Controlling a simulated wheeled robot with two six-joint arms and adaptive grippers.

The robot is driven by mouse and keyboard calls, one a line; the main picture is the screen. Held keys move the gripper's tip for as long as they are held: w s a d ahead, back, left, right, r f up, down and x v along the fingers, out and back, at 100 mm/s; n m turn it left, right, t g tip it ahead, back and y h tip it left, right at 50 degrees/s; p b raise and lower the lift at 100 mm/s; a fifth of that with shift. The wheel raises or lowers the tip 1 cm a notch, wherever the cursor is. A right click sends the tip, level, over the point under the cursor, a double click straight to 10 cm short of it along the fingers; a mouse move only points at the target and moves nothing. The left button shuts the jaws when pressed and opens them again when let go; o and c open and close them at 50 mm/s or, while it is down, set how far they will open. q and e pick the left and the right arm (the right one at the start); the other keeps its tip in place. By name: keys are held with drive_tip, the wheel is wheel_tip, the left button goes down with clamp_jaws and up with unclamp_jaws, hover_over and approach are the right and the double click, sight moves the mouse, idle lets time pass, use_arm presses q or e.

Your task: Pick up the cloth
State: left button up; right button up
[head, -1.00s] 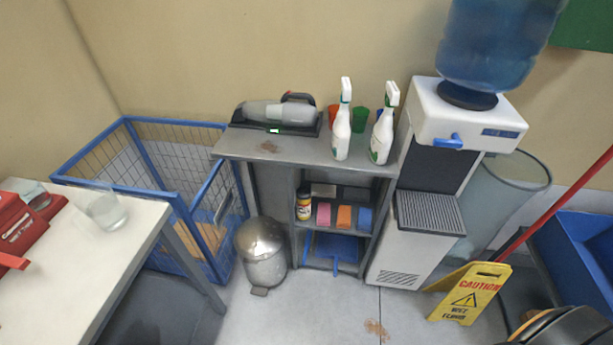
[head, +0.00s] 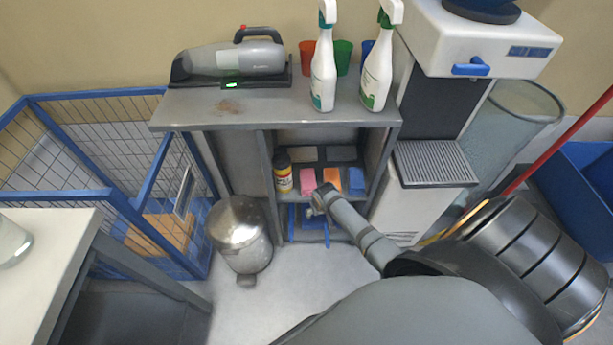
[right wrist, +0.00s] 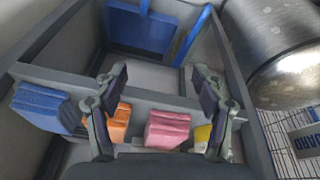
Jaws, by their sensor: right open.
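Folded cloths lie in a row on the middle shelf of the grey cabinet: a pink one (head: 307,179), an orange one (head: 332,178) and a blue one (head: 356,180). My right gripper (head: 322,200) is in front of that shelf, just below the pink and orange cloths. In the right wrist view my right gripper (right wrist: 158,84) is open and empty. The pink cloth (right wrist: 168,128) and the orange cloth (right wrist: 120,124) show between and beside its fingers, and the blue cloth (right wrist: 42,108) is at the left. My left gripper is out of view.
A yellow bottle (head: 283,176) stands left of the pink cloth. A blue dustpan (right wrist: 142,28) is on the bottom shelf. Spray bottles (head: 323,62) and a handheld vacuum (head: 235,60) stand on top. A metal bin (head: 238,235) is left and a water dispenser (head: 425,150) right.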

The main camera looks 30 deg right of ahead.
sight(308, 180)
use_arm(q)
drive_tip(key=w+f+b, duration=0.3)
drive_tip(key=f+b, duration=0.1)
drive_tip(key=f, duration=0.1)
use_arm(e)
drive_tip(key=w+r, duration=0.3)
drive_tip(key=r, duration=0.1)
drive_tip(key=w+d+r+m, duration=0.1)
drive_tip(key=w+r, duration=0.2)
drive_tip(key=r, duration=0.1)
drive_tip(key=w+r+m+t, duration=0.1)
drive_tip(key=w+r, duration=0.2)
drive_tip(key=r, duration=0.1)
drive_tip(key=shift+w+d, duration=0.1)
drive_tip(key=shift+d, duration=0.05)
drive_tip(key=b+x, duration=0.1)
drive_tip(key=x, duration=0.4)
drive_tip(key=shift+d+b, duration=0.1)
drive_tip(key=shift+b, duration=0.3)
drive_tip(key=b+x, duration=0.2)
drive_tip(key=x, duration=0.3)
drive_tip(key=shift+w+d, duration=0.1)
drive_tip(key=shift+w, duration=0.2)
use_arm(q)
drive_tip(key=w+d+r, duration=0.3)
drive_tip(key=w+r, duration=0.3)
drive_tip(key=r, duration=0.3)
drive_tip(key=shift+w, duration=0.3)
